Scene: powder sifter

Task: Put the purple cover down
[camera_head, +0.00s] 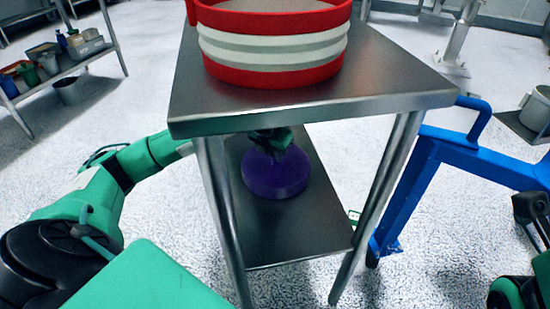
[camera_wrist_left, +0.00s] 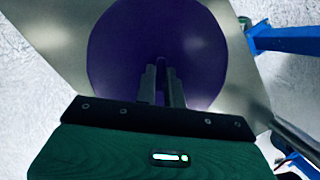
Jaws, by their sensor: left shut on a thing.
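My left gripper (camera_head: 272,138) reaches in under the tabletop from the left and is shut on the top of the cover. In the left wrist view the cover (camera_wrist_left: 155,50) is a large dark purple disc over the shelf (camera_wrist_left: 45,25), with the closed fingers (camera_wrist_left: 161,88) at its middle. I cannot tell whether the cover's rim touches the shelf. My right gripper is not in view.
A red and white round sifter (camera_head: 275,45) stands on the tabletop (camera_head: 390,75) above the arm. Table legs (camera_head: 225,215) flank the shelf. A blue frame (camera_head: 410,190) stands close on the right. A rack with containers (camera_head: 60,65) is at the far left.

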